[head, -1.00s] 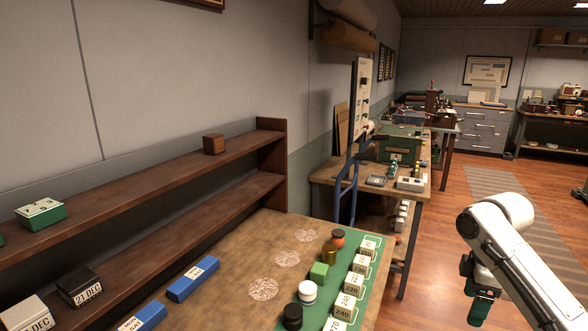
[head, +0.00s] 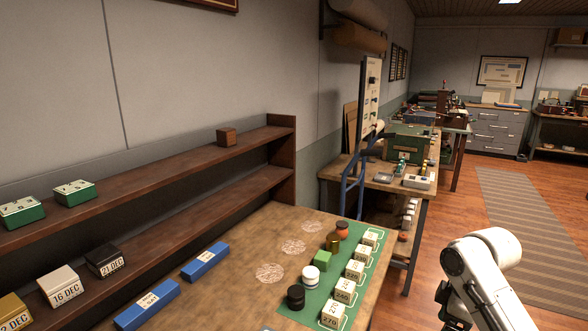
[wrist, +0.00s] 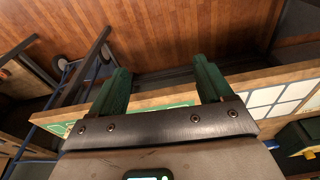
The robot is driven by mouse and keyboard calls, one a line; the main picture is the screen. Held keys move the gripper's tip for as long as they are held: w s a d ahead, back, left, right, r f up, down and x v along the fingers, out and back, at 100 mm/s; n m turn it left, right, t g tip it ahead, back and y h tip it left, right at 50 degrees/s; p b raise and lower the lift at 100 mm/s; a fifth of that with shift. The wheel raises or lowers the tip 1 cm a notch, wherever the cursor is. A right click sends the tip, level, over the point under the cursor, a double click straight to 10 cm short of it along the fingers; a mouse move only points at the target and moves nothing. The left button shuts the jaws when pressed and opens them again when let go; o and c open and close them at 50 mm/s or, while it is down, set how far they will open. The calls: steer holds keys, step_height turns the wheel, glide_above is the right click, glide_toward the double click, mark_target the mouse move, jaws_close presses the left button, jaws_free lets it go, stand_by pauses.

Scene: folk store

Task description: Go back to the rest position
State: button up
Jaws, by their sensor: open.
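My gripper (wrist: 160,88) shows in the wrist view with its two green fingers spread wide and nothing between them. Beyond the fingers are a wooden table edge and the plank floor. In the head view my white arm is at the lower right, to the right of the workbench (head: 225,300), and the gripper's fingers are not visible there. The green mat (head: 327,290) on the bench holds several numbered blocks, a green cube (head: 322,259), a white jar (head: 310,275) and a black jar (head: 296,297).
Two blue bars (head: 205,262) lie on the bench left of the mat. A dark shelf (head: 150,195) along the wall holds date blocks, green boxes and a brown cube (head: 226,136). A second bench (head: 395,182) stands behind. The floor (head: 455,210) at right is open around a striped rug (head: 525,230).

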steer(key=s+a+f+m+t+y, duration=0.15)
steer(key=s+a+f+m, duration=0.35)
steer(key=s+a+f, duration=0.9)
steer(key=s+d+f+m+h, duration=0.1)
steer(key=s+d+m, duration=0.1)
steer(key=s, duration=0.8)
steer(key=s+d+f+m+g+h, duration=0.1)
steer(key=s+d+m, duration=0.2)
steer(key=s, duration=0.7)
steer(key=shift+s+m+h, duration=0.15)
steer(key=shift+m+h, duration=0.15)
steer(key=shift+h, duration=0.05)
steer(key=shift+g, duration=0.25)
